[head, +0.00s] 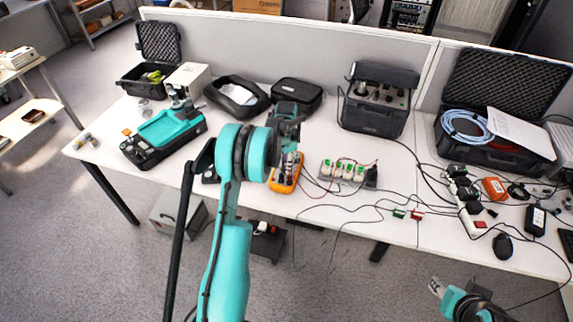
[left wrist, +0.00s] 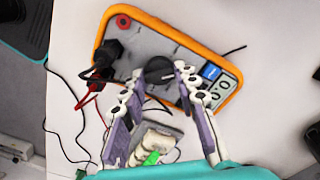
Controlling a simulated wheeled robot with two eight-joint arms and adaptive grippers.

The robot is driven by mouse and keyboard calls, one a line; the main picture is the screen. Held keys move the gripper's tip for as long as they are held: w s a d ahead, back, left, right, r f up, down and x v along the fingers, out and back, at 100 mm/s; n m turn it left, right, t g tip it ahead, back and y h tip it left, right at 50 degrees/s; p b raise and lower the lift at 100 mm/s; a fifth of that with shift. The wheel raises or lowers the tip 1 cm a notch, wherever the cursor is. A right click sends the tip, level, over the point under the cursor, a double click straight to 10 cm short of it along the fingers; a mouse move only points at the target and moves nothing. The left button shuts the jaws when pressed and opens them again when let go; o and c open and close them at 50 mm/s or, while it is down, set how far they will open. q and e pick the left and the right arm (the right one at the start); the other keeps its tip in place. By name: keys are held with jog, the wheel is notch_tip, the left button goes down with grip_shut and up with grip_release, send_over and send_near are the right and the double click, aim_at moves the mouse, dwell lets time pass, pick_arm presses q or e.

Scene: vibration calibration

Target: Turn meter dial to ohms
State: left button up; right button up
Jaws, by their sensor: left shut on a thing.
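The orange-rimmed meter (head: 283,183) lies on the white table beneath my left gripper. In the left wrist view the meter (left wrist: 128,60) shows a grey face with a small blue screen patch at its right. Its round black dial (left wrist: 158,67) is in the middle of the face. My left gripper (left wrist: 161,74) is shut on the dial, one finger on each side. In the head view my left gripper (head: 290,132) covers part of the meter, and the dial is hidden. The dial's mark cannot be read. My right gripper (head: 437,288) is at the lower right, away from the table.
Black and red leads plug into the meter's left side in the wrist view. A block with white-green parts (head: 347,171) stands right of the meter, with loose cables nearby. A teal-black device (head: 165,135) is at the left. A black case (head: 377,112) stands behind.

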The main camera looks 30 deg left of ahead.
pick_arm(q)
jog(key=o, duration=1.2)
jog(key=shift+c, duration=0.2)
notch_tip(320, 180, up, 12)
